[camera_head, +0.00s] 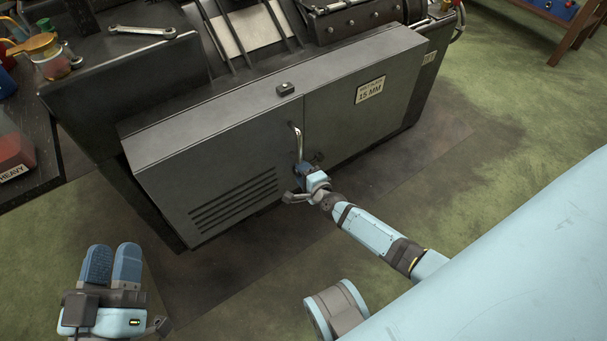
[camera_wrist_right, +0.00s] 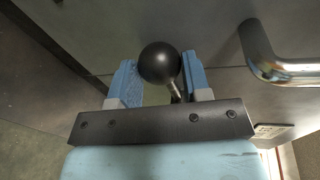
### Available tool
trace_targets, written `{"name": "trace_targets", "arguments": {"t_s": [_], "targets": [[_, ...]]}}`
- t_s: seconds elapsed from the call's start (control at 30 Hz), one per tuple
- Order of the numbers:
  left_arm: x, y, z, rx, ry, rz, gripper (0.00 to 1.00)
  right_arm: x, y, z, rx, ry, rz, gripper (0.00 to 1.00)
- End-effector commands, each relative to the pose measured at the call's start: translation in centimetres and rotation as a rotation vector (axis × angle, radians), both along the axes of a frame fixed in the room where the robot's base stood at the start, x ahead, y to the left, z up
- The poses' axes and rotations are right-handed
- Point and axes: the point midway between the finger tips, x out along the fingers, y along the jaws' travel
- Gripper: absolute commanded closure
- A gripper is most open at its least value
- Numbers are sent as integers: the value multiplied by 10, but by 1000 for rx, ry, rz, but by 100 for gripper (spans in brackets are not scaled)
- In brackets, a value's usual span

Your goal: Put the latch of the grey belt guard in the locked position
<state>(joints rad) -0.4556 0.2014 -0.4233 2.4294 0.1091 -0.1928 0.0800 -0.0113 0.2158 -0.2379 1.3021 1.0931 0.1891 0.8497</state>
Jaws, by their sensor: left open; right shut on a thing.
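The grey belt guard (camera_head: 225,150) is a large box on the machine front, with louvre slots at lower left and a vertical seam near its middle. A chrome bar handle (camera_head: 298,142) stands by the seam; it also shows in the right wrist view (camera_wrist_right: 268,62). The latch's black ball knob (camera_wrist_right: 159,62) sits on a short metal stem. My right gripper (camera_wrist_right: 160,82) is shut on this knob, a blue finger on either side. In the head view my right gripper (camera_head: 304,171) is against the guard front below the handle, hiding the latch. My left gripper (camera_head: 112,262) is open and empty, low at left.
A black piece (camera_head: 287,89) sits on the guard's top edge. A "15 MM" plate (camera_head: 370,90) is on the right panel. A bench (camera_head: 55,165) at left carries a red block (camera_head: 14,150). A wrench (camera_head: 142,31) lies above. The green floor in front is clear.

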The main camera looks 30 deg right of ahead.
Motion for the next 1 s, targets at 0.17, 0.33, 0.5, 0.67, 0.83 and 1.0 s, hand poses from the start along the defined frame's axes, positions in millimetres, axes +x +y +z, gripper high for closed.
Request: {"name": "trace_targets", "arguments": {"t_s": [0.17, 0.33, 0.5, 0.67, 0.83, 1.0], "targets": [[0, 0, 1, -1, -2, 0, 60, -1, 1, 4, 57, 6, 2, 99], [0, 0, 1, -2, -2, 0, 60, -1, 1, 5, 82, 9, 2, 98], [0, 0, 1, -2, -2, 2, 60, -1, 1, 6, 88, 9, 1, 98], [0, 0, 1, -2, -2, 1, 60, -1, 1, 6, 88, 8, 1, 98], [0, 0, 1, -3, -3, 2, 60, -1, 1, 6, 87, 7, 0, 33], [0, 0, 1, -3, -3, 2, 60, 0, 0, 6, 85, 7, 1, 31]]}}
